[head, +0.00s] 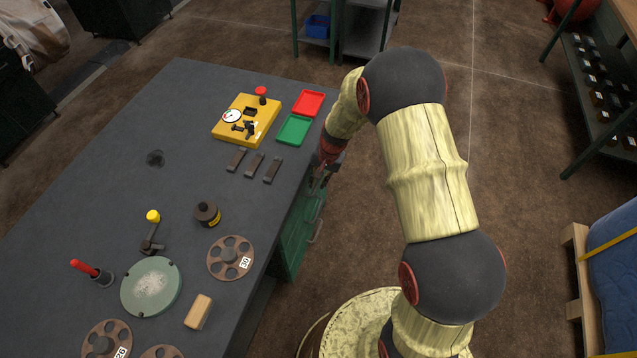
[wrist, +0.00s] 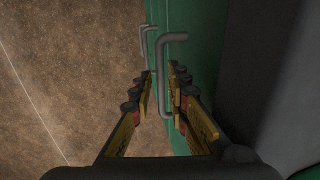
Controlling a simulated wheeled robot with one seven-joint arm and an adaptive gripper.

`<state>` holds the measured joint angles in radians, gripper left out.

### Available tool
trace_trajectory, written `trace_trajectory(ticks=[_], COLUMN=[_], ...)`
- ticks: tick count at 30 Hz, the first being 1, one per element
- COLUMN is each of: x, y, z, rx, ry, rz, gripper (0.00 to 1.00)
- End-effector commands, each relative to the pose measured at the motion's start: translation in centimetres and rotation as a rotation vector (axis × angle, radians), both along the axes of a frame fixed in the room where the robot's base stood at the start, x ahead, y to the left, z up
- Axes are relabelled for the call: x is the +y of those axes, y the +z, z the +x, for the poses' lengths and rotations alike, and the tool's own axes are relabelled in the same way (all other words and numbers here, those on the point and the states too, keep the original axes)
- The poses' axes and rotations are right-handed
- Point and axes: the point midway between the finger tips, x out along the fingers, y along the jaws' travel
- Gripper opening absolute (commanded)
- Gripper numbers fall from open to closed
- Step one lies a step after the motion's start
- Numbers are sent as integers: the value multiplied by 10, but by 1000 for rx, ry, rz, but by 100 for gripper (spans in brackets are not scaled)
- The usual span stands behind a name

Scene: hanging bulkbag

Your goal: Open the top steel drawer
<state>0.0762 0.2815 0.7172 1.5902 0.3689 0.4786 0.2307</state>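A green steel drawer cabinet (head: 290,245) stands under the workbench's right edge. Its front also shows in the wrist view (wrist: 188,20). A grey bar handle (wrist: 163,62) is nearest to me in that view, with further handles (wrist: 147,45) beyond it. A lower handle (head: 316,229) shows in the head view. My gripper (head: 319,183) is beside the bench edge, at the upper part of the cabinet front. In the wrist view its fingers (wrist: 162,92) are apart, with the handle's lower part between them. I cannot tell whether they touch it. The drawers look shut.
The workbench (head: 130,120) carries a yellow gauge box (head: 247,119), red and green trays (head: 294,130), dark bars, reels and a round green plate (head: 151,287). Open floor (head: 345,260) lies right of the cabinet. A shelf rack (head: 605,90) and a blue-padded pallet (head: 612,265) stand farther right.

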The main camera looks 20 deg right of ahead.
Motion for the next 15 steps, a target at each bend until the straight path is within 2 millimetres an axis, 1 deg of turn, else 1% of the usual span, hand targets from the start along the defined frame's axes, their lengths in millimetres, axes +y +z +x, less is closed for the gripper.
trace_trajectory(ticks=[7,15], x=[0,0], y=[-1,-1], z=[1,1], rx=[-2,-2], ry=[1,1], rz=[0,0], gripper=[16,2])
